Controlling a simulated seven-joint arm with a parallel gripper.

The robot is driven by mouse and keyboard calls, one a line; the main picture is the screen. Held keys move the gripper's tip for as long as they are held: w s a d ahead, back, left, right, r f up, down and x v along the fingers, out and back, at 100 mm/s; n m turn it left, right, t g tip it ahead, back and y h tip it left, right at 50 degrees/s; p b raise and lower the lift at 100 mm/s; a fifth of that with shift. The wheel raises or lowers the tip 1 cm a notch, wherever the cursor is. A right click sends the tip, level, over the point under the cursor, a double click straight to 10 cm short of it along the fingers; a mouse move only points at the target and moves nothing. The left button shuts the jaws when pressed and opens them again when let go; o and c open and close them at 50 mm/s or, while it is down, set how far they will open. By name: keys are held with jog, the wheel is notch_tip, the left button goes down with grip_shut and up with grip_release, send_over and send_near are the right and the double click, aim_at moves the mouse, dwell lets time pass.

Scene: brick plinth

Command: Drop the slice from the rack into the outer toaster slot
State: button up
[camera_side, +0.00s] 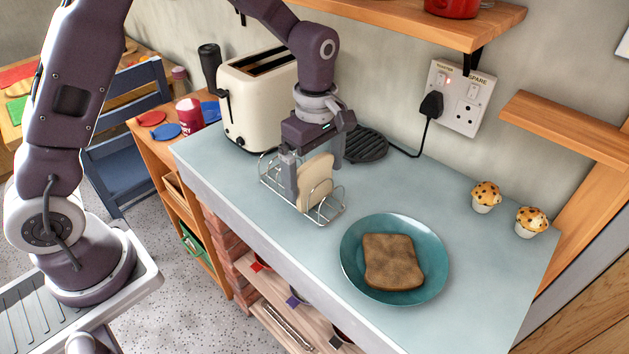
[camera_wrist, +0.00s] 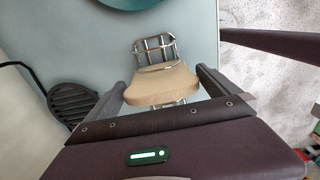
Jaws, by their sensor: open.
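A pale bread slice (camera_side: 317,181) stands upright in the wire toast rack (camera_side: 329,211) on the counter. My gripper (camera_side: 312,180) is down at the rack with its fingers open around the slice. In the wrist view the slice (camera_wrist: 162,86) lies between the two spread fingers (camera_wrist: 165,92), with the rack (camera_wrist: 154,48) beyond it. I cannot tell whether either finger touches the slice. The cream toaster (camera_side: 252,105) stands behind and left of the rack, with dark slots on top, partly hidden by my arm.
A teal plate (camera_side: 351,262) with a browned toast slice (camera_side: 392,262) sits at the front right. A black round trivet (camera_side: 366,145) lies behind the rack. Two muffins (camera_side: 486,196) stand at right. A wooden shelf (camera_side: 440,24) hangs above the counter. A plugged cord runs from the wall socket (camera_side: 461,98).

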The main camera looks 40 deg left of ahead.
jog(key=c, duration=1.2)
jog(key=shift+m, duration=0.7)
notch_tip(320, 180, up, 11)
jog(key=shift+w+a+r, duration=0.1)
jog(key=shift+r, duration=0.05)
jog(key=shift+a+r+m, duration=0.35)
jog(key=shift+r+m, duration=1.45)
jog(key=shift+m, duration=0.95)
jog(key=shift+a+r+m, duration=0.3)
jog(key=shift+r+m, duration=1.45)
jog(key=shift+m, duration=1.05)
jog(key=shift+a+r+m, duration=0.35)
jog(key=shift+r+m, duration=1.45)
jog(key=shift+m, duration=0.95)
